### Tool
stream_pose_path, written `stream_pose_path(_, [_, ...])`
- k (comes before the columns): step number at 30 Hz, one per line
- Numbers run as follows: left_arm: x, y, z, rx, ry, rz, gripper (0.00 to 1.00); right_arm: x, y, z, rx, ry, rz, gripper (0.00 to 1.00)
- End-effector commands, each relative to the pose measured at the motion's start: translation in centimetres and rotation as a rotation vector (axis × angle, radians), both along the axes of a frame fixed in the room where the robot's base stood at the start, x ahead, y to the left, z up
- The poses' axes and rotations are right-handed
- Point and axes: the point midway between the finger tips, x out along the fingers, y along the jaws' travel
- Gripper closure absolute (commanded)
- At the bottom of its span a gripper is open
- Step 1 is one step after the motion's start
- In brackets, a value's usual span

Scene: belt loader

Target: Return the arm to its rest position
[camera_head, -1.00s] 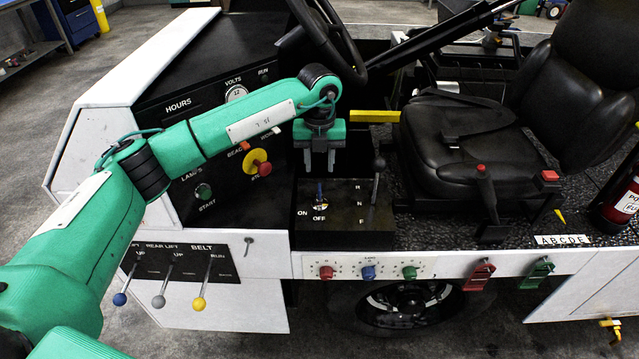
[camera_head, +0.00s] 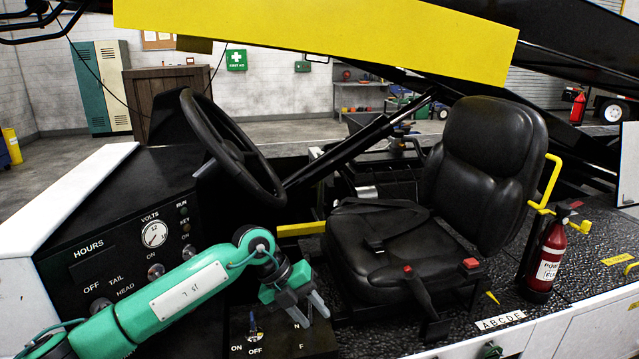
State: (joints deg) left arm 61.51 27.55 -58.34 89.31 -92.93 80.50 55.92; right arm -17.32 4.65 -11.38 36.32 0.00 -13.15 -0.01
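My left arm comes in from the lower left in green. My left gripper (camera_head: 305,311) is over the black R-N-F console (camera_head: 283,341), in front of the seat. Its two grey fingers are apart and nothing shows between them. The ON/OFF key switch (camera_head: 254,334) is just left of the fingers. The R-N-F lever is not clearly visible behind the gripper. My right gripper is not in view.
The black dashboard (camera_head: 90,262) with its volts gauge is at left, below the steering wheel (camera_head: 232,148). The black seat (camera_head: 385,240) is to the right. A fire extinguisher (camera_head: 547,262) stands further right. A yellow beam (camera_head: 320,35) crosses overhead.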

Motion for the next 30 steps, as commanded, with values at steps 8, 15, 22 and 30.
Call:
stream_pose_path(8, [-6.2, -10.2, 4.2, -0.735, 0.026, 0.031, 0.63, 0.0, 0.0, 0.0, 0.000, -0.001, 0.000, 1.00])
stream_pose_path(15, [-7.0, -9.9, 9.6, -1.257, 0.055, 0.333, 0.63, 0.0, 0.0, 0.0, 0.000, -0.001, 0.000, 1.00])
stream_pose_path(22, [-5.2, -3.5, 10.1, -1.570, 0.106, 0.825, 0.63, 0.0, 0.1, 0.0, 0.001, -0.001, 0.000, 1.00])
stream_pose_path(30, [-5.4, 6.6, 2.5, -1.602, 0.216, 1.546, 0.63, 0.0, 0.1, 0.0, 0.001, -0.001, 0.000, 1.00])
